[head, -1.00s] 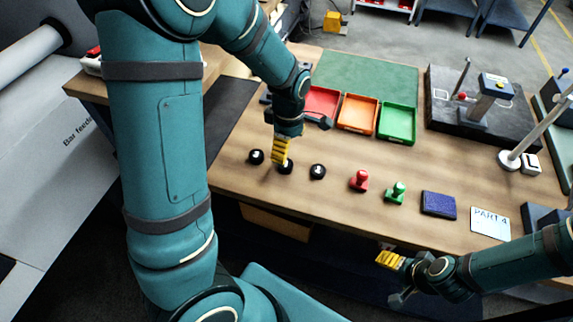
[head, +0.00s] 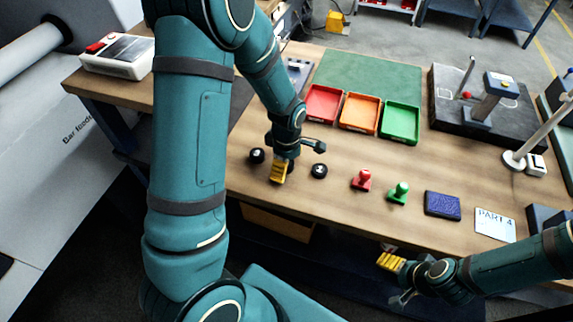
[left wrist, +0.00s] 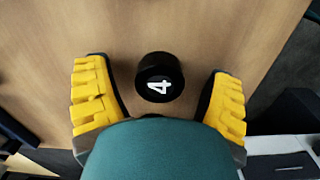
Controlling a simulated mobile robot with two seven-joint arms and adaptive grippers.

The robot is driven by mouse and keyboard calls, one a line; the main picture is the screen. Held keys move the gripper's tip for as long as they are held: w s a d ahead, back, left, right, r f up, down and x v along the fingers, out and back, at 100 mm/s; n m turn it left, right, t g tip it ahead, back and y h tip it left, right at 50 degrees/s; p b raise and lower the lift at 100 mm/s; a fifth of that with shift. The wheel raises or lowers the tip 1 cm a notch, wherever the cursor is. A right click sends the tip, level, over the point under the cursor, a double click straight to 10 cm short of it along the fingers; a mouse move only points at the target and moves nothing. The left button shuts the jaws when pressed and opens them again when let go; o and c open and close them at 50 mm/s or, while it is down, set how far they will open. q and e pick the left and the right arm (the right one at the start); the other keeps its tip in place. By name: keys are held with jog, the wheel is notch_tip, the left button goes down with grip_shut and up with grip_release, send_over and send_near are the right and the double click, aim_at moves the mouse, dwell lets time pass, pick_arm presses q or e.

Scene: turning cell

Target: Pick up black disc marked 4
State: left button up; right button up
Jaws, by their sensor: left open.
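The black disc marked 4 (left wrist: 160,78) lies on the wooden table, its white 4 facing up in the left wrist view. It sits between the two yellow fingers of my left gripper (head: 280,172), with a gap on each side. The left gripper is open and points down over the table. In the head view this disc is mostly hidden behind the fingers. Two other black discs lie on either side, one at the left (head: 256,155) and one at the right (head: 319,171). My right gripper (head: 391,262) is off the table's front edge; its finger opening is unclear.
Red (head: 322,104), orange (head: 359,113) and green (head: 400,122) trays stand behind the discs. A red stamp (head: 362,180), a green stamp (head: 398,193), a blue pad (head: 442,204) and a PART 4 card (head: 495,225) lie to the right. Table around the discs is clear.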

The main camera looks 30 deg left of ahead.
pick_arm(q)
grip_shut()
jog(key=shift+r, duration=0.1)
